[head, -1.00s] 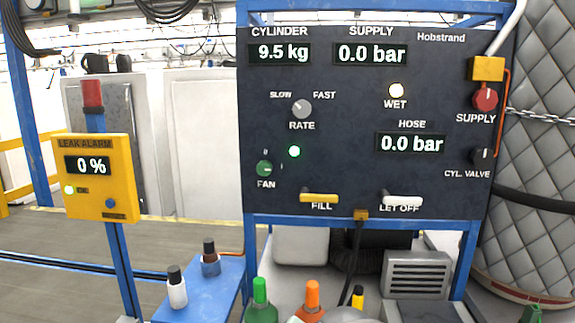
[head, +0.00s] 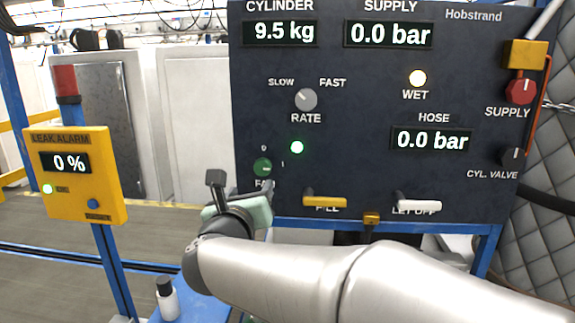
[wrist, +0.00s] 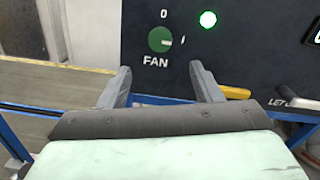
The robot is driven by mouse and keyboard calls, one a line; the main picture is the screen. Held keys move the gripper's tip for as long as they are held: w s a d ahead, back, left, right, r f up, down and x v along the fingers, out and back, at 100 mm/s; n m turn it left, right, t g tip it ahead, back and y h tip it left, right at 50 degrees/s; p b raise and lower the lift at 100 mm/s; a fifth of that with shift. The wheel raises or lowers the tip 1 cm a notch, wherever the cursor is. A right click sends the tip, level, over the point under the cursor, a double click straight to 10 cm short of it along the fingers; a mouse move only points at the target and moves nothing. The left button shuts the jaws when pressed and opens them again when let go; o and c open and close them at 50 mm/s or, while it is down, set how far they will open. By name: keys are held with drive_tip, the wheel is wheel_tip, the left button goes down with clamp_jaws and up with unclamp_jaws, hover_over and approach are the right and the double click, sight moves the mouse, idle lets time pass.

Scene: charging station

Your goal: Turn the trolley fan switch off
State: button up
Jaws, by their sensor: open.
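The green fan knob (head: 262,167) is on the lower left of the dark panel, with marks 0 above and I to its right. In the wrist view the knob (wrist: 160,39) has its pointer mark turned right, toward I. A green lamp (head: 297,147) glows up and right of the knob. My gripper (head: 241,186) is open and empty, just below and in front of the knob, partly covering the FAN label in the head view. In the wrist view my gripper (wrist: 161,70) has its two fingers spread below the knob, apart from it.
The yellow FILL handle (head: 325,202) and white LET OFF handle (head: 418,206) stick out to the right of my gripper. The yellow leak alarm box (head: 76,176) stands to the left. The RATE knob (head: 305,99) is above.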

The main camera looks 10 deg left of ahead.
sight(262, 169)
drive_tip(key=w+p, duration=0.1)
drive_tip(key=w, duration=0.3)
drive_tip(key=w+a+p, duration=0.1)
drive_tip(key=w, duration=0.3)
drive_tip(key=w+p, duration=0.1)
drive_tip(key=w, duration=0.3)
drive_tip(key=shift+w+a, duration=0.2)
drive_tip(key=shift+a, duration=0.1)
drive_tip(key=c, duration=1)
